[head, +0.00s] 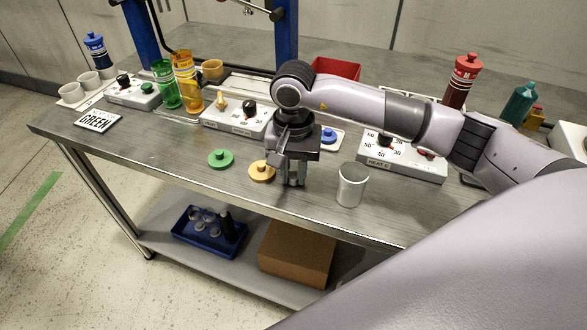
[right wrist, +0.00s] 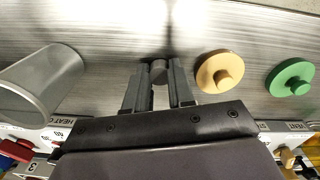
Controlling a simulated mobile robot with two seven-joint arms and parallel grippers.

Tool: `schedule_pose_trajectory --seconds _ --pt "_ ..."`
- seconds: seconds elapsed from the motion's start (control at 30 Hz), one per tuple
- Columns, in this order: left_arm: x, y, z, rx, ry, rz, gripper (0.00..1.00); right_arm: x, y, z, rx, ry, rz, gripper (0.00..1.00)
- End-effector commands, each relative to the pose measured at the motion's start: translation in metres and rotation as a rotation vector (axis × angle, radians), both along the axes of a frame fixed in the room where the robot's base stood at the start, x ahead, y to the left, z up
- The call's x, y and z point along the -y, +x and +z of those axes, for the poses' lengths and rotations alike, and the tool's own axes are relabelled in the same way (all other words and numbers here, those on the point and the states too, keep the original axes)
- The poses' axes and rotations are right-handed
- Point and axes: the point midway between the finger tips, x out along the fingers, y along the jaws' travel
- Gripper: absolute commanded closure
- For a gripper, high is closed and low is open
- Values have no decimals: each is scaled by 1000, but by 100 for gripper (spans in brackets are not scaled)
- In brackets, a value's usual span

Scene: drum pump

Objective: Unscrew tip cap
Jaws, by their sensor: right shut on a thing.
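My right gripper (head: 294,180) points down over the front middle of the workbench (head: 325,205). In the right wrist view its two fingers (right wrist: 159,82) are shut on a small dark grey round piece (right wrist: 159,70). It looks like a cap, but I cannot tell for sure that it is the tip cap. The fingers hide its sides, and in the head view it is not clearly visible. I cannot tell whether it touches the bench or is attached to anything. My left gripper is not in view.
A yellow knobbed lid (head: 262,171) lies just left of the gripper, with a green lid (head: 221,159) farther left. An open metal cup (head: 352,186) stands to the right. Control boxes (head: 238,116) and bottles, one orange (head: 187,82), line the back.

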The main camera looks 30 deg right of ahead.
Motion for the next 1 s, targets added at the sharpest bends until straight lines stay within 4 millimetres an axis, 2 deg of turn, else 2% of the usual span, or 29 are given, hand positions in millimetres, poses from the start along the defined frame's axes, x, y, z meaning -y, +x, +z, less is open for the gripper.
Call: schedule_pose_trajectory --seconds 0.23,0.27,0.3,0.33,0.6,0.77,1.0 --pt "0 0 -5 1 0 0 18 0 0 -4 0 0 0 100" --pt "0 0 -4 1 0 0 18 0 0 -3 1 1 0 67" --pt "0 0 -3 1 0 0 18 0 0 -2 0 0 0 54" --pt "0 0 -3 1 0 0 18 0 0 -2 0 0 0 51" --pt "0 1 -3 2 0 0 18 0 0 -2 -1 1 0 51" --pt "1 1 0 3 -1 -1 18 0 1 6 3 1 0 51" --pt "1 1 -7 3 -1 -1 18 0 2 57 7 1 0 51"
